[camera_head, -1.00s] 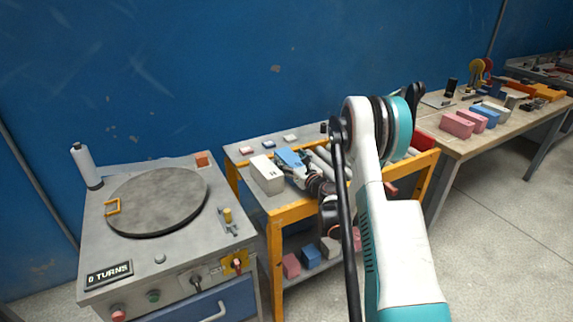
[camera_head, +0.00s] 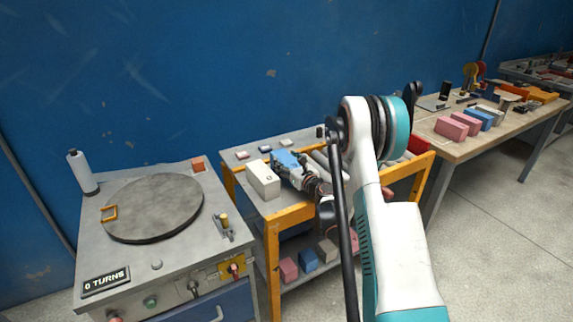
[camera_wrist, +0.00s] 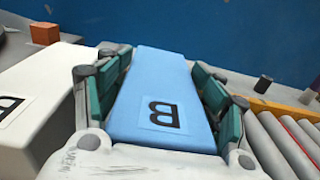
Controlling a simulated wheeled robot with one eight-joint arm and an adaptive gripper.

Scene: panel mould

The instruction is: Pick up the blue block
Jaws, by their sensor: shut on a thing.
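The blue block (camera_wrist: 160,85) lies between the two green-padded fingers of my gripper (camera_wrist: 163,90) in the wrist view, with a dark B on its top face. In the head view the blue block (camera_head: 288,158) shows at the end of my gripper (camera_head: 292,166), above the yellow-framed table (camera_head: 290,217). My gripper is shut on it. Whether the block is clear of the table top cannot be told. My forearm hides part of the table.
A white block (camera_head: 264,178) stands close to the left of the blue block. Rollers (camera_wrist: 285,140) lie to the right. A grey turntable machine (camera_head: 155,208) stands at the left. Several small blocks sit at the table's back. Another table (camera_head: 465,147) stands at the right.

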